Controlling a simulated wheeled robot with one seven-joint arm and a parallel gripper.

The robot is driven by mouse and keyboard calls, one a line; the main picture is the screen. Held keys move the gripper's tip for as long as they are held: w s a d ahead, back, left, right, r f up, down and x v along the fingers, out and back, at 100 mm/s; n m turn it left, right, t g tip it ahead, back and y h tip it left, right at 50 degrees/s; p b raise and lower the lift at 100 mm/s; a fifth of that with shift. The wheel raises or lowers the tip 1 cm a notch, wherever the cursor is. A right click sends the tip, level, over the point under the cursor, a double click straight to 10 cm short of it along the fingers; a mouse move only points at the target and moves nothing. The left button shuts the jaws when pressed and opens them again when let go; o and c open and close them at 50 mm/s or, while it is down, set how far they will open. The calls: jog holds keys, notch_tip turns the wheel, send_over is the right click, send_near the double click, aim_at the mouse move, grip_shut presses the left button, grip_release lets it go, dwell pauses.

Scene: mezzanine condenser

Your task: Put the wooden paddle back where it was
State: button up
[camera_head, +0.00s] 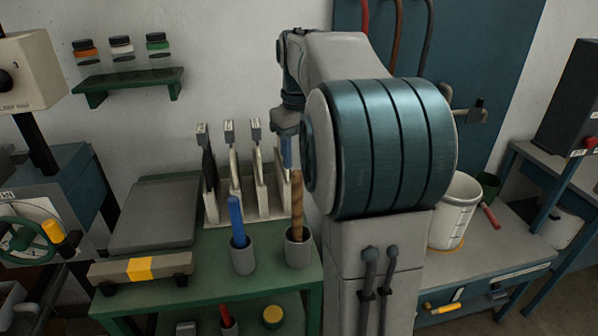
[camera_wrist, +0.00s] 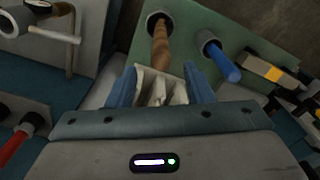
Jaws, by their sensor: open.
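A brown wooden handle (camera_head: 297,204), which looks like the wooden paddle, stands upright in a grey cup (camera_head: 299,250) at the right of the green table. Its lower end is hidden in the cup. It also shows at the top of the wrist view (camera_wrist: 160,45), beyond my fingertips. My gripper (camera_wrist: 160,82) is open, with its two blue fingers apart and nothing held. In the head view one blue finger of my gripper (camera_head: 287,152) shows above and behind the handle, by the rack; my arm hides the rest. The white rack (camera_wrist: 160,92) shows between the fingers in the wrist view.
A blue handle (camera_head: 236,218) stands in a second grey cup (camera_head: 243,257) left of the brown one. The white rack (camera_head: 252,210) holds several upright flat pieces at the wall. A grey plate (camera_head: 155,215) lies left. A white bucket (camera_head: 453,213) stands on the right bench.

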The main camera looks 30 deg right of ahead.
jog(key=shift+r, duration=1.1)
jog(key=s+a+f+m+t, duration=0.1)
jog(key=s+a+f, duration=0.6)
jog(key=s, duration=0.2)
jog(key=s+a+f+m+t, duration=0.1)
jog(key=s+a+f+t, duration=0.1)
jog(key=s+a+f, duration=0.4)
jog(key=s+a, duration=0.1)
jog(key=s, duration=0.3)
jog(key=shift+f, duration=0.4)
